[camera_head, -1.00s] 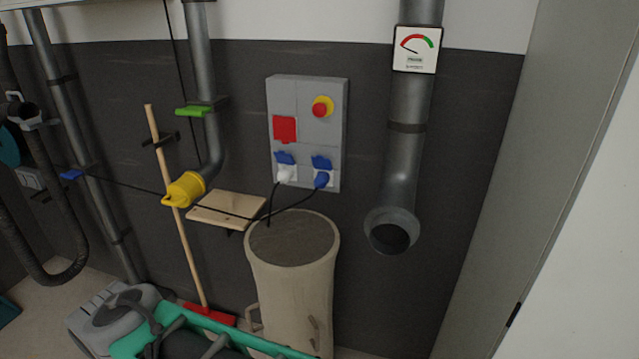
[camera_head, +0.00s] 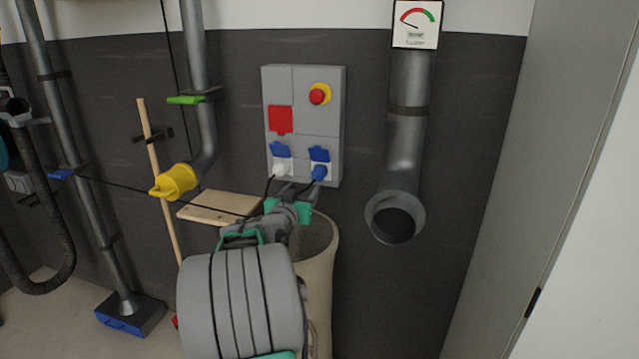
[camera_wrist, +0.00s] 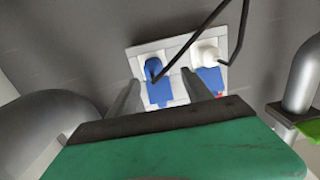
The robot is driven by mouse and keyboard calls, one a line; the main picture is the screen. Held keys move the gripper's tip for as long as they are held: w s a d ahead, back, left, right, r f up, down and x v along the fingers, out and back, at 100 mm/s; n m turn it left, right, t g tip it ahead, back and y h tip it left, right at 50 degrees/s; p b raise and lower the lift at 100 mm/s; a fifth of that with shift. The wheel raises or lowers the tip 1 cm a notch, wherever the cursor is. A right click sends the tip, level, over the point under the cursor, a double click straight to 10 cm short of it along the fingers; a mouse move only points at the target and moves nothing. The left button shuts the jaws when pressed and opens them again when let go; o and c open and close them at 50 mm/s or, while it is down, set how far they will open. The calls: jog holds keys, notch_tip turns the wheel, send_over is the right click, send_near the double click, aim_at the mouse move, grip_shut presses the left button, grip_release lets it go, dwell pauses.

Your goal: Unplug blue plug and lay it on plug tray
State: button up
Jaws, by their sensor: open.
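The blue plug (camera_head: 319,173) sits in the right socket of the grey wall box (camera_head: 335,110), under a raised blue flap. A white plug (camera_head: 281,168) sits in the left socket. In the wrist view the blue plug (camera_wrist: 153,68) lies just beyond my open gripper (camera_wrist: 160,92), between its fingers in the picture; no contact is visible. The white plug (camera_wrist: 205,55) is to its right there. In the head view my gripper (camera_head: 297,190) is just below the sockets. The wooden shelf (camera_head: 222,204) left of the box may be the plug tray; its bare top shows.
A beige barrel (camera_head: 322,245) stands below the box, partly hidden by my arm. A black cable runs from the plugs towards the left. A yellow-capped pipe (camera_head: 176,181) hangs above the shelf's left end. An open grey duct (camera_head: 397,218) is at right.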

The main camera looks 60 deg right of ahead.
aim_at(318, 175)
jog(key=shift+s+d+r, duration=0.15)
jog(key=shift+s+d, duration=0.45)
jog(key=shift+s, duration=0.15)
jog(key=shift+w, duration=0.1)
jog(key=shift+d+r+p, duration=0.1)
jog(key=shift+d+p, duration=0.35)
jog(key=d, duration=0.4)
jog(key=w+d, duration=0.1)
jog(key=d, duration=0.2)
jog(key=shift+w+f, duration=0.1)
jog(key=shift+f, duration=0.15)
jog(key=shift+w+d+r, duration=0.1)
jog(key=shift+d+r, duration=0.05)
jog(key=shift+d, duration=0.3)
jog(key=shift+b, duration=0.85)
